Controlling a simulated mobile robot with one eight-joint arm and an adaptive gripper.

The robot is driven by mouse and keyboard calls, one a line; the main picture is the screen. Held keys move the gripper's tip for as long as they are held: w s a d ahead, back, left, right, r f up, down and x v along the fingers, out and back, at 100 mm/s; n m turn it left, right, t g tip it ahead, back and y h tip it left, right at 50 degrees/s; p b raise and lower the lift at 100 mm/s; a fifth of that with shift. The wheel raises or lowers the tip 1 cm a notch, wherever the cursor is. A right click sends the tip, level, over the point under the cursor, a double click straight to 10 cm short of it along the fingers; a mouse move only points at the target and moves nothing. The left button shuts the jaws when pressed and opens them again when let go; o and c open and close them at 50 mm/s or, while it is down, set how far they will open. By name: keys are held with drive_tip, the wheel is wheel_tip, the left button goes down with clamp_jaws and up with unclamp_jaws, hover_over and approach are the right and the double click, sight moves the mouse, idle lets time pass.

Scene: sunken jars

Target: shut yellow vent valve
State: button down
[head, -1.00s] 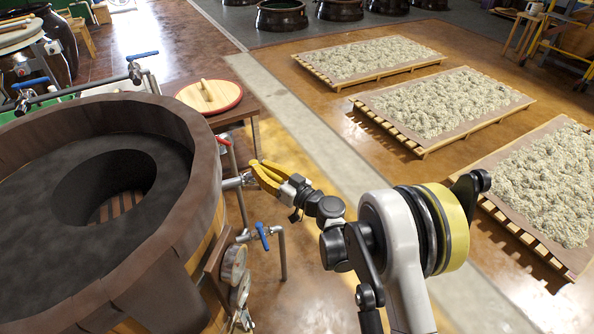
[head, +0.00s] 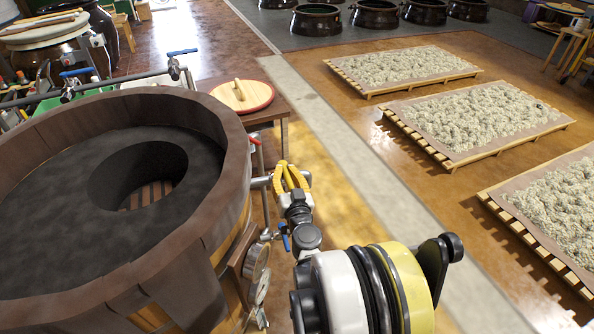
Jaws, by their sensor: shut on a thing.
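My gripper (head: 290,172), with yellow fingers, is at the outer right side of the wooden vat (head: 238,160). It is shut at the end of a short metal pipe (head: 262,182) that comes out from the vat's side. The fingers are closed around the valve there. The handle of the yellow vent valve cannot be told apart from the yellow fingers, which hide most of it. My gripper points away, toward the back of the room.
A red-handled valve (head: 256,140) sits just above the pipe, and a blue handle (head: 284,236) is below my gripper. Gauges (head: 257,262) hang on the vat's side. A small table with a round lid (head: 242,96) stands behind. Slatted pallets (head: 480,125) lie right, beyond open floor.

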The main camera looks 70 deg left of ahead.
sight(290, 188)
drive_tip(key=shift+s+a, duration=0.1)
drive_tip(key=c, duration=1.3)
unclamp_jaws()
drive_tip(key=shift+c, duration=0.2)
drive_tip(key=d, duration=0.5)
drive_tip(key=s+d, duration=0.1)
drive_tip(key=d, duration=0.1)
drive_tip(key=shift+d, duration=0.25)
